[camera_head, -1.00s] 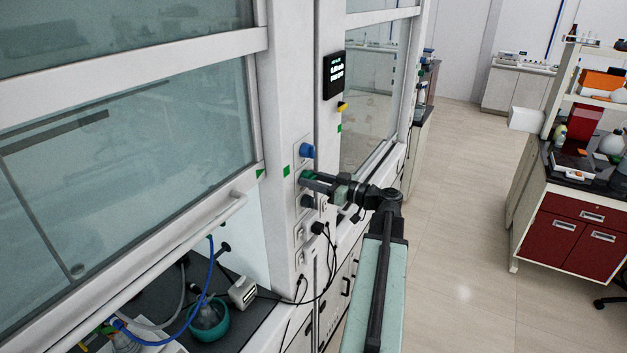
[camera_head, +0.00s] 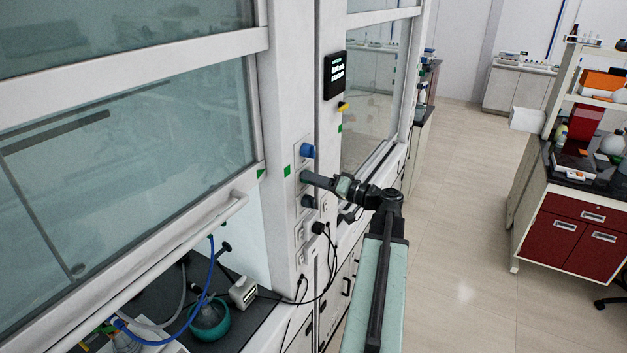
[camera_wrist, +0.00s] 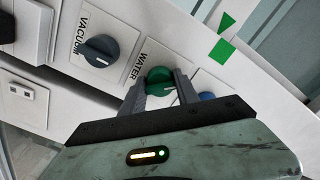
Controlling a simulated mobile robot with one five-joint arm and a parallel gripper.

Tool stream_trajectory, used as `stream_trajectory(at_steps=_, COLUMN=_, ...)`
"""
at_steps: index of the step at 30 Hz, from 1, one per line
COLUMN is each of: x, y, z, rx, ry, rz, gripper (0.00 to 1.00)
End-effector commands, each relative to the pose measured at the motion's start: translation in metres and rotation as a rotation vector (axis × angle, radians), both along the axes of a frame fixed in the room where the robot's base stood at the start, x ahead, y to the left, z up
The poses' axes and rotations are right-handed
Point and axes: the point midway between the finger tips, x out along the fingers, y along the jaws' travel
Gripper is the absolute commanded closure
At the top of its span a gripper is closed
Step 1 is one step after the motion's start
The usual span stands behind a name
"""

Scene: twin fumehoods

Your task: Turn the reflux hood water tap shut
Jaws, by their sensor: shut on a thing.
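The green water tap knob (camera_wrist: 159,80) sits on the fumehood post beside the word WATER in the wrist view. My gripper (camera_wrist: 161,92) is shut on this knob, one finger on each side of it. A pale pointer line shows on the knob's face. In the head view my gripper (camera_head: 306,178) reaches the post between the blue knob and the dark knob, and it hides the green knob.
The dark VACUUM knob (camera_wrist: 99,50) is close beside the water tap. A blue knob (camera_head: 307,151) is just above my gripper, partly hidden in the wrist view. Cables (camera_head: 328,250) hang from sockets below. The left hood holds a flask with blue tubing (camera_head: 210,270).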

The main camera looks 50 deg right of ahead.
Motion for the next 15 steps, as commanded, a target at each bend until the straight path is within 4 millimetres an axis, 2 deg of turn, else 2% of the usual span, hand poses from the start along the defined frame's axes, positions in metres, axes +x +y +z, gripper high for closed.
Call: stream_trajectory(at_steps=15, x=-0.0005, y=0.0004, z=0.0005, rx=0.458, ry=0.115, rz=0.0, gripper=1.0)
